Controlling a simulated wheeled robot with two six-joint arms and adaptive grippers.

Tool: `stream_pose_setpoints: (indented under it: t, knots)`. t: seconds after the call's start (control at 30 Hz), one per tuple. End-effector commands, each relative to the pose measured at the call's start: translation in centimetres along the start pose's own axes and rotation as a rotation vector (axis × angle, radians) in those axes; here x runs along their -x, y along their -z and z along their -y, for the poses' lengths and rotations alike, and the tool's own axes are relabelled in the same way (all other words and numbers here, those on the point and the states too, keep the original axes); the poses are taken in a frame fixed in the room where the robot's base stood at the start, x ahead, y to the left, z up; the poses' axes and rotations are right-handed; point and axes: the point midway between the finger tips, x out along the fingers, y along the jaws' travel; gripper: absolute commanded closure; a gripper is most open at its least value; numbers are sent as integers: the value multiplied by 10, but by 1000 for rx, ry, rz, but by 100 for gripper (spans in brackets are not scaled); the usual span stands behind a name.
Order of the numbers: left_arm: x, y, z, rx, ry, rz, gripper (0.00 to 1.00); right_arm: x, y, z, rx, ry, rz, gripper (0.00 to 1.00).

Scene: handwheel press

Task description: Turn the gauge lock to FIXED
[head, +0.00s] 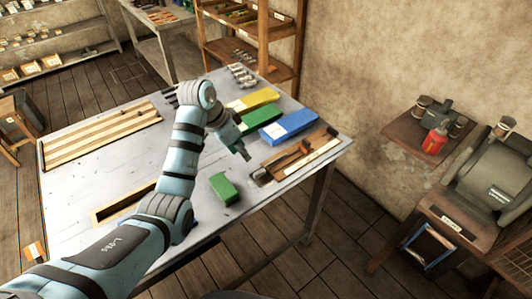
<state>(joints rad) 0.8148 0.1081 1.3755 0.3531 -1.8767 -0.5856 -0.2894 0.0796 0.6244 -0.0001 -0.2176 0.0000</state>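My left arm reaches in from the lower left over the grey table (110,195). Its gripper (245,154) points down above the table, just left of a brown wooden fixture (285,161). The fixture has dark parts and a pale strip on it. The gripper looks apart from the fixture; its fingers are too small and dark to tell open from shut. I cannot make out a gauge lock or a FIXED marking for certain. My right gripper is not in view.
Yellow (254,100), green (262,118) and blue (289,126) blocks lie behind the fixture. Another green block (223,187) stands near the front edge. A striped wooden board (100,132) lies at left. At right, a red container (434,141) stands on a small table.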

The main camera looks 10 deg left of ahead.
Motion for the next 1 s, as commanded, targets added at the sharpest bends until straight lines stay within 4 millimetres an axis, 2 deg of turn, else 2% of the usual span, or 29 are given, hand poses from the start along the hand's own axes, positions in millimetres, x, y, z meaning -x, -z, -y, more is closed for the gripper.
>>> stream_pose_setpoints:
  t: [0.13, 0.27, 0.37, 0.5, 0.63, 0.77, 1.0]
  knots:
    - [-1, 1, -4, -8, -2, -4, 68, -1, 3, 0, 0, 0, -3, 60]
    - [-20, -2, -12, -17, -2, -10, 68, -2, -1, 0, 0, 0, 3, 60]
    - [-48, -2, -15, -20, -2, -12, 68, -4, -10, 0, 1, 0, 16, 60]
    - [-97, 3, -10, -19, -5, -7, 68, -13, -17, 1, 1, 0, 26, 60]
    - [-129, 6, -5, -18, -3, -5, 68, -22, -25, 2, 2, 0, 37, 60]
    - [-143, 7, -4, -16, -3, -4, 68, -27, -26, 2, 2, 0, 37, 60]
    - [-145, 7, -3, -14, -4, -2, 68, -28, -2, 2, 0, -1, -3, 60]
